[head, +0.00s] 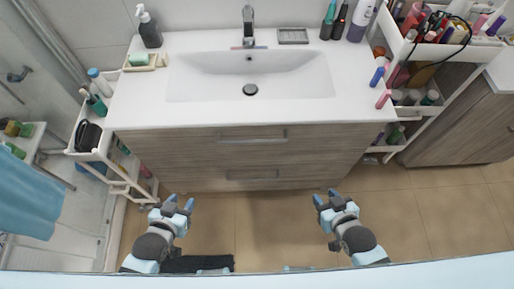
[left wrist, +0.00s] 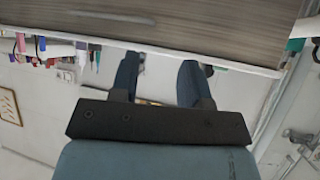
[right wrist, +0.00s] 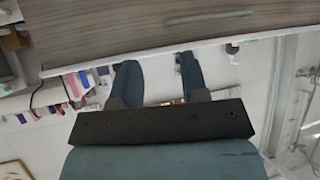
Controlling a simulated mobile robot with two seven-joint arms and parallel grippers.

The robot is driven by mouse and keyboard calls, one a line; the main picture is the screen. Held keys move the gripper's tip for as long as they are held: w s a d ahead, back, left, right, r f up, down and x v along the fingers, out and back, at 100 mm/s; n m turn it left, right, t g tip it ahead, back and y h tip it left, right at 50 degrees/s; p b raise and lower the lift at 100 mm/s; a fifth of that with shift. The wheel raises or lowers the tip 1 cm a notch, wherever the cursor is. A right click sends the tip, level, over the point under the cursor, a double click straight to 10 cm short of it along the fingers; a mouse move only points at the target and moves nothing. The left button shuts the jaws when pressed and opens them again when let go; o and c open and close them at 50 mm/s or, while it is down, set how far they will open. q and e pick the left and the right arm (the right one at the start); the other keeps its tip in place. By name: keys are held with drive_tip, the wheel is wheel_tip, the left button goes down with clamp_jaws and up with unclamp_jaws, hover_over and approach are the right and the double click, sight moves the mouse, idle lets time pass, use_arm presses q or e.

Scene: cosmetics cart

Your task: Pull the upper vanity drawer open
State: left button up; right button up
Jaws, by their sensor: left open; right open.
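The wood-grain vanity stands ahead under a white sink top. Its upper drawer (head: 190,146) has a grey bar handle (head: 252,136) and looks closed. A lower handle (head: 252,174) shows beneath it. My left gripper (head: 180,203) is open and empty, in front of the vanity's left part and apart from it. My right gripper (head: 327,199) is open and empty, in front of the right part. In the right wrist view a handle (right wrist: 208,18) shows on the wood front; I cannot tell which one.
A white cart (head: 127,178) with bottles stands left of the vanity. A white shelf cart (head: 418,112) with cosmetics stands at right, beside a wooden cabinet (head: 460,128). The tiled floor (head: 268,225) between my grippers is clear. A soap dispenser (head: 149,28) stands on the sink top.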

drive_tip(key=w+a+f+n+b, duration=0.3)
drive_tip(key=w+f+n+b, duration=0.1)
drive_tip(key=n+b, duration=0.15)
drive_tip(key=n+t+y+b, duration=0.35)
drive_tip(key=n+b, duration=0.55)
drive_tip(key=n, duration=0.4)
approach(254, 141)
drive_tip(key=shift+h, duration=0.25)
drive_tip(key=x, duration=1)
drive_tip(key=shift+a+f, duration=0.2)
drive_tip(key=shift+f, duration=0.1)
clamp_jaws()
